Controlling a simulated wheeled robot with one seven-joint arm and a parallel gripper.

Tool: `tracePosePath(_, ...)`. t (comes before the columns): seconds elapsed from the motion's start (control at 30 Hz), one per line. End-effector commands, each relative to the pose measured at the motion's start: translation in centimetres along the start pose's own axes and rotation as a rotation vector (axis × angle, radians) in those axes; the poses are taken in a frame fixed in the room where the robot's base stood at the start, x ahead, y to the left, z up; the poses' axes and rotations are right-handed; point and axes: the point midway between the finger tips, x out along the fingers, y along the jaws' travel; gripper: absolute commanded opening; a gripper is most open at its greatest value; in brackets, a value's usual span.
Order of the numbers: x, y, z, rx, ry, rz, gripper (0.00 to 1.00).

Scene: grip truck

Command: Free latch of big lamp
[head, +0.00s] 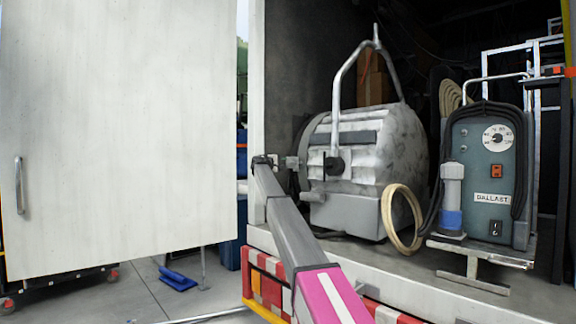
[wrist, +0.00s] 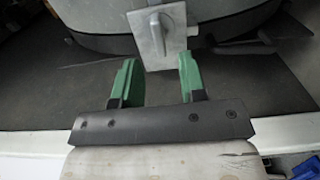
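The big lamp (head: 368,150) is a large grey-white drum with a tall metal yoke, standing on the truck bed at the back opening. In the wrist view, a metal latch plate (wrist: 168,50) with a small lever (wrist: 158,32) sticks out from the lamp's grey body (wrist: 225,15). My gripper (wrist: 156,75) has two green fingers, set apart, with the plate's lower end in line with the gap between them. It looks empty; I cannot tell whether the fingers touch the plate. In the head view my arm reaches the lamp's left side, and the fingers are hard to make out.
A ballast unit (head: 482,170) with a dial stands right of the lamp on a small metal stand. A coiled pale cable (head: 402,220) hangs at the lamp's right. The open white truck door (head: 120,130) fills the left. Dark floor shows around the gripper.

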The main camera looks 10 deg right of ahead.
Motion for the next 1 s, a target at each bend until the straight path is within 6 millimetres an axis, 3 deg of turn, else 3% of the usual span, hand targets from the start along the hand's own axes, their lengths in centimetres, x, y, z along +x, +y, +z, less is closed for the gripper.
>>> tracePosePath(0.1,-2.6,-0.1,0.1,0.0,0.002,0.0,0.38)
tracePosePath(0.3,-5.3,-0.1,0.1,-0.001,0.001,0.001,0.38)
tracePosePath(0.8,-5.7,-0.1,0.0,-0.001,0.0,-0.001,0.38)
tracePosePath(0.93,-5.8,-2.4,1.2,0.004,0.001,-0.028,0.38)
tracePosePath(1.0,-5.8,-5.3,2.5,0.012,0.003,-0.065,0.38)
